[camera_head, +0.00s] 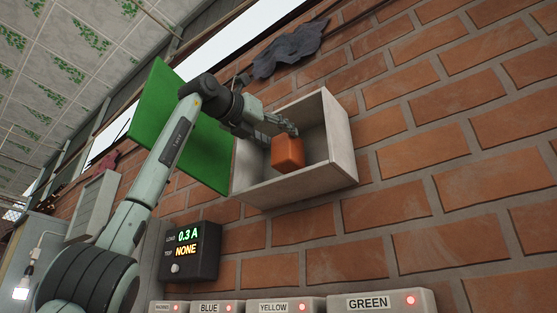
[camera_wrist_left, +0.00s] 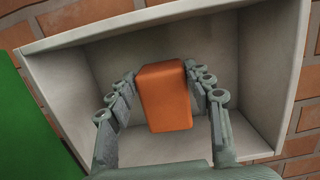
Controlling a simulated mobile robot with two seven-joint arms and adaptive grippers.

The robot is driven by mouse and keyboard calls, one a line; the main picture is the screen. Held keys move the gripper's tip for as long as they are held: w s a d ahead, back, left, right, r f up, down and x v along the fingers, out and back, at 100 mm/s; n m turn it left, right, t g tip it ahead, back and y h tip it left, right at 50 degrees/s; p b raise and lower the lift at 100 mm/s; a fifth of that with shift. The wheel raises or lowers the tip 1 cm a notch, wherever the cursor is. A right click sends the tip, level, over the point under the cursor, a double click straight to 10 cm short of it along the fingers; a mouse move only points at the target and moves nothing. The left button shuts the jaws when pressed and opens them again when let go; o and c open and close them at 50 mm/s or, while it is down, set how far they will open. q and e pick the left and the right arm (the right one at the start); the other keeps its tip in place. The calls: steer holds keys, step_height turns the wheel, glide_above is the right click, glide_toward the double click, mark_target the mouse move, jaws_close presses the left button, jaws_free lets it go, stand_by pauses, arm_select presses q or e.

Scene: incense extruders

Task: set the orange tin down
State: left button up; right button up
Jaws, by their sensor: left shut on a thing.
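The orange tin (camera_head: 288,152) is a small block-like tin inside an open white wall box (camera_head: 344,140). My left gripper (camera_head: 284,127) reaches into the box from the left and is shut on the tin. In the left wrist view the tin (camera_wrist_left: 165,97) sits between the two fingers, with the box's back and side walls around it. I cannot tell whether the tin's underside touches the box floor. My right gripper is in neither view.
A green door panel (camera_head: 175,125) stands open at the box's left. Below hang a dark display (camera_head: 189,252) reading 0.3 A and NONE, and a row of labelled units including BLUE, YELLOW (camera_head: 286,306) and GREEN (camera_head: 375,302). A dark crumpled thing (camera_head: 290,50) is above the box.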

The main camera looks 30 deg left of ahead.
mark_target(280, 152)
arm_select(q)
step_height(280, 152, down, 3)
steer(key=shift+f, duration=0.2)
steer(key=shift+w+f, duration=0.15)
steer(key=shift+f, duration=0.15)
steer(key=shift+d, duration=0.1)
steer(key=shift+f, duration=0.15)
steer(key=shift+f, duration=0.1)
steer(key=o, duration=1.5)
steer(key=shift+o, duration=0.4)
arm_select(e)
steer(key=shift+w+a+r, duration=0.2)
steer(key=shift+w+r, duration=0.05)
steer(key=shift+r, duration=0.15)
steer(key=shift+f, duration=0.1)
